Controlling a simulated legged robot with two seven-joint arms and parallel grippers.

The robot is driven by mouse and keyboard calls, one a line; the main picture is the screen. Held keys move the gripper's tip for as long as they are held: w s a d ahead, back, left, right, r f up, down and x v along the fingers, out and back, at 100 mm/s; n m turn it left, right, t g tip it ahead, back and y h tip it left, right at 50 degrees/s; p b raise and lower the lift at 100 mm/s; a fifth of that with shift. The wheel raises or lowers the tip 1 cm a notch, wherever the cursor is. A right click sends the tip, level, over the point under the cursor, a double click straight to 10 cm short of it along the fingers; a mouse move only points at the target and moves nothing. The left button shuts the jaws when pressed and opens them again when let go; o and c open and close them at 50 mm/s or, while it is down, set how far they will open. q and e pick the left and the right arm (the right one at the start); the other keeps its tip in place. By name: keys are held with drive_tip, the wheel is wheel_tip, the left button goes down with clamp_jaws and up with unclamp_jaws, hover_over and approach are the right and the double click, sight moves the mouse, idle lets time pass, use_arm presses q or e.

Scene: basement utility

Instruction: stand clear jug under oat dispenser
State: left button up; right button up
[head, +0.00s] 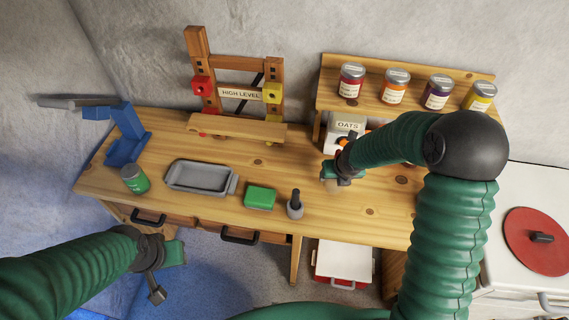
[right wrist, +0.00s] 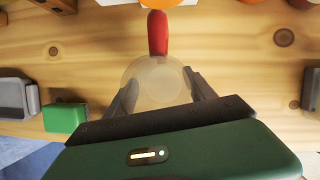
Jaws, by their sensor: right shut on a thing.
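The oat dispenser (head: 347,122) is a white box labelled OATS under the shelf at the back right; my right arm partly covers it. My right gripper (head: 332,176) is in front of it, low over the bench. In the right wrist view its fingers (right wrist: 160,88) are shut on the clear jug (right wrist: 153,84), seen from above as a pale round shape. A red upright piece (right wrist: 158,32) shows at the jug's far edge; I cannot tell whether it belongs to the jug. In the head view the jug is mostly hidden. My left gripper (head: 168,272) is off the bench's front edge, away from everything.
On the bench (head: 340,222) are a grey tray (head: 200,177), green block (head: 260,198), dark-handled tool (head: 295,205), green can (head: 134,179) and blue stand (head: 127,140). Several jars stand on the shelf (head: 335,98). A wooden frame (head: 235,65) stands behind. Bare wood lies right of the tool.

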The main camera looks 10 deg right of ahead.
drive_tip(key=w+a, duration=0.6)
drive_tip(key=a, duration=0.1)
drive_tip(key=w+a, duration=0.3)
drive_tip(key=a, duration=0.1)
drive_tip(key=shift+a+f+p, duration=0.1)
drive_tip(key=shift+a+p, duration=0.1)
drive_tip(key=shift+p, duration=0.2)
wheel_tip(320, 180, down, 4)
drive_tip(key=shift+w+r, duration=0.15)
drive_tip(key=shift+r, duration=0.1)
drive_tip(key=shift+f, duration=0.15)
drive_tip(key=shift+c, duration=0.8)
drive_tip(key=o, duration=1.6)
drive_tip(key=shift+o, duration=0.2)
